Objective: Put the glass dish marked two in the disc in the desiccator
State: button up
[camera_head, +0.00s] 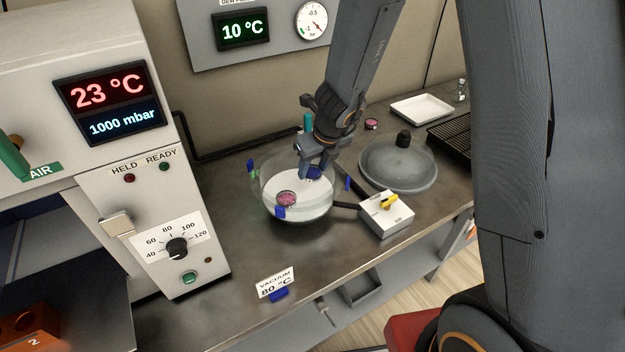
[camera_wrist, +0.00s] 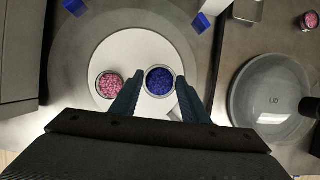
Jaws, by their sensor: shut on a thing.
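My gripper (camera_head: 314,160) is shut on a small glass dish of blue grains (camera_head: 314,173), inside the clear desiccator bowl (camera_head: 268,211). In the wrist view the blue dish (camera_wrist: 160,81) lies between my fingertips (camera_wrist: 158,88), over the white disc (camera_wrist: 135,48). I cannot tell whether it touches the disc. A glass dish of pink grains (camera_head: 286,198) sits on the disc at left, apart from the blue dish; it also shows in the wrist view (camera_wrist: 109,85). No number is readable on either dish. The desiccator is open.
The desiccator lid (camera_head: 397,166) lies on the bench at right. A white box with a yellow handle (camera_head: 386,214) stands close beside the bowl. Another pink dish (camera_head: 371,124), a white tray (camera_head: 421,109) and a black rack (camera_head: 452,140) are farther back. The oven (camera_head: 150,200) is at left.

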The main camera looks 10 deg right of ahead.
aim_at(313, 177)
jog(key=shift+f+b, duration=1.8)
jog(key=shift+b, duration=0.1)
jog(key=shift+f, duration=0.15)
jog(key=o, duration=0.8)
jog(key=p+v, duration=0.9)
jog(key=v, duration=0.3)
jog(key=shift+s+d+r+n+g+h, duration=0.3)
jog(key=shift+s+d+r+n, duration=1.6)
jog(key=shift+n, duration=3.35)
jog(key=shift+s+d+r+n+g+h, duration=0.25)
jog(key=shift+s+d+r+n, duration=0.65)
jog(key=shift+s+n, duration=3.15)
jog(key=shift+s+d+r+n+g+h, duration=0.25)
jog(key=shift+s+d+r+n, duration=1.2)
jog(key=shift+n, duration=4.95)
